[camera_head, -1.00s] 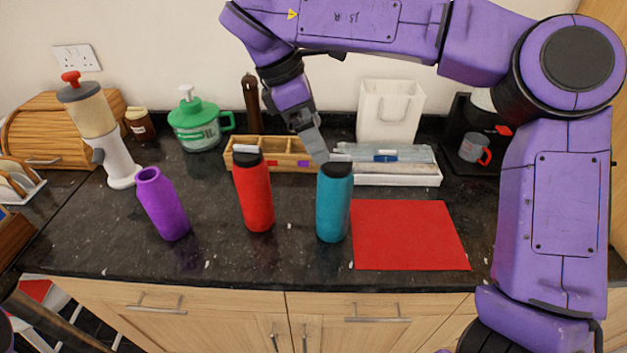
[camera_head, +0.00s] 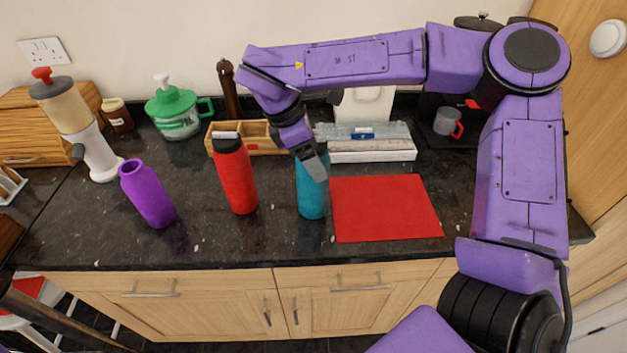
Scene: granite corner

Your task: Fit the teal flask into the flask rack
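The teal flask (camera_head: 312,202) stands upright on the dark counter, left of a red mat. My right gripper (camera_head: 316,169) points down at the flask's upper part and hides its cap. Its grey fingers overlap the flask in the view; I cannot tell whether they touch it or how far apart they are. A wooden compartment box, apparently the flask rack (camera_head: 212,143), stands behind the flasks against the back of the counter. A red label shows on its front; its right end is hidden by my arm. My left gripper is not in view.
A red flask (camera_head: 236,180) and a tilted purple flask (camera_head: 148,195) stand to the left. The red mat (camera_head: 385,208) is bare. A white tray of boxes (camera_head: 372,150) is behind it. A blender (camera_head: 88,135), green jug (camera_head: 178,115) and grey mug (camera_head: 447,122) stand farther out.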

